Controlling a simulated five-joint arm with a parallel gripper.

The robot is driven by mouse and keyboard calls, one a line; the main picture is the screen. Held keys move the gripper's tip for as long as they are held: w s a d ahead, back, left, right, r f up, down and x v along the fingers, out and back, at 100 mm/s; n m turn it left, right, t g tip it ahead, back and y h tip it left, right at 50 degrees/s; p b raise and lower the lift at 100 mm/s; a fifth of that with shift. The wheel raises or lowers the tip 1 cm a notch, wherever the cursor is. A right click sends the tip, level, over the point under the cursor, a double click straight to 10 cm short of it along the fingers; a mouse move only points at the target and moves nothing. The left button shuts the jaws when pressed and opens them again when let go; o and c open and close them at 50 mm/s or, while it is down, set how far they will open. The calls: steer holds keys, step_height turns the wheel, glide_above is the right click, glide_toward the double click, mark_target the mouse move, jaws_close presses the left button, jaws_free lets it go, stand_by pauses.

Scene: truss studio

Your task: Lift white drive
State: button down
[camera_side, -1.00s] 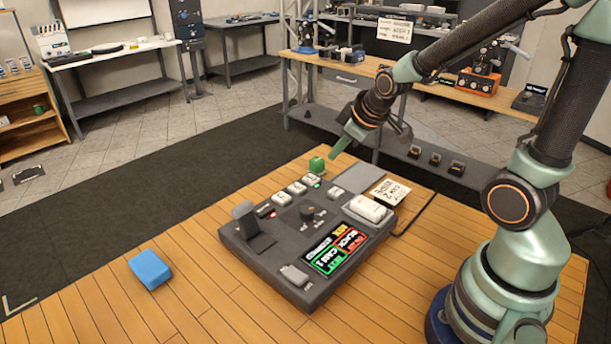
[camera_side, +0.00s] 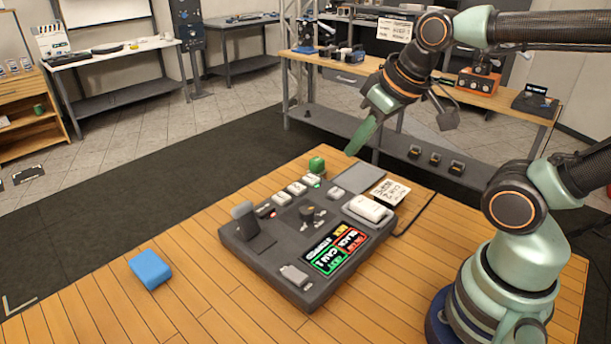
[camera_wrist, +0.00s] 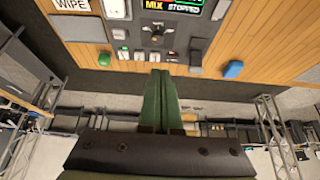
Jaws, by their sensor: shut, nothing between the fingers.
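A white rounded block (camera_side: 369,208), which looks like the white drive, sits in a recess on the right side of the dark control console (camera_side: 262,262). In the wrist view the white block (camera_wrist: 115,9) is cut by the top edge. A smaller pale grey stick (camera_side: 294,274) lies at the console's front corner. My gripper (camera_side: 350,152) is shut and empty, in the air beyond the console's far edge, apart from the white block. In the wrist view my gripper's green fingers (camera_wrist: 160,74) are together with nothing between them.
A blue block (camera_side: 150,269) lies on the wooden table (camera_side: 200,308) at left. A card reading WIPE (camera_side: 391,192) lies by the white block. The console carries white buttons, a knob and a raised lever (camera_side: 247,220).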

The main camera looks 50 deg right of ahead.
steer(key=shift+c, duration=1)
jaws_free()
steer(key=g, duration=0.6)
glide_above(364, 201)
steer(key=f, duration=1.4)
steer(key=shift+w+d+f, duration=0.15)
steer(key=shift+w+f, duration=0.1)
steer(key=shift+s+a+f, duration=0.15)
steer(key=shift+f, duration=1.2)
steer(key=shift+s+a+f, duration=0.1)
steer(key=shift+f, duration=1.25)
